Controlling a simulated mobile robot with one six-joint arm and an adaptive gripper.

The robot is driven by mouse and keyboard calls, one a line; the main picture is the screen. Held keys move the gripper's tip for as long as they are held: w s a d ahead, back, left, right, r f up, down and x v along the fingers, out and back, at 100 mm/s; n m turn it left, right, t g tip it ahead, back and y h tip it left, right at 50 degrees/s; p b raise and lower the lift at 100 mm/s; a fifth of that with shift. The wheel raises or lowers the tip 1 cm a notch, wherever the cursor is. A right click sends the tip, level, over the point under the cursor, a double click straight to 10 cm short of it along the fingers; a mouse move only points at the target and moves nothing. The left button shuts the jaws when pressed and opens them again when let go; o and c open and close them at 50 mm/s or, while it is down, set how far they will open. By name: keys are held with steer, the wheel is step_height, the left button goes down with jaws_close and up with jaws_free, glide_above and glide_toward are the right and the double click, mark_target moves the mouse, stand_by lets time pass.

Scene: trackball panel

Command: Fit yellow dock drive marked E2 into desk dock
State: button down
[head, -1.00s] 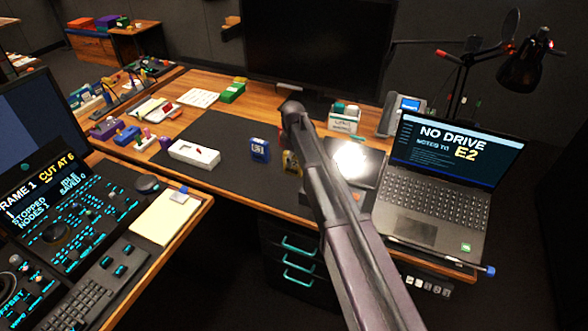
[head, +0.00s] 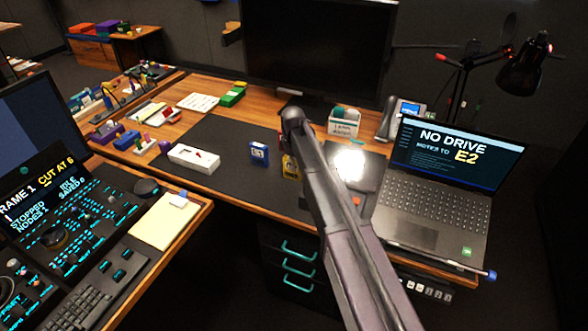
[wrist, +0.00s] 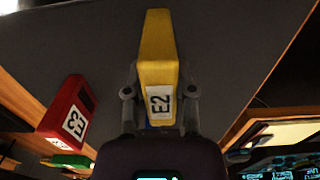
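The yellow drive (wrist: 158,55) with its white E2 label stands out in the middle of the wrist view. My gripper (wrist: 158,95) has a finger against each side of it and looks shut on it. In the head view the yellow drive (head: 291,168) shows low beside my arm, over the dark desk mat; whether it touches the mat I cannot tell. My arm hides the gripper there.
A red drive (wrist: 70,115) marked E3 is left of my gripper in the wrist view. A blue drive (head: 259,153) stands left of the yellow one. The laptop (head: 440,190) reads "NO DRIVE" and "E2". Bare mat (head: 225,133) lies behind the white box.

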steer(key=shift+r, duration=0.1)
stand_by(0.4)
step_height(320, 180, up, 10)
steer(key=p, duration=1)
stand_by(1.1)
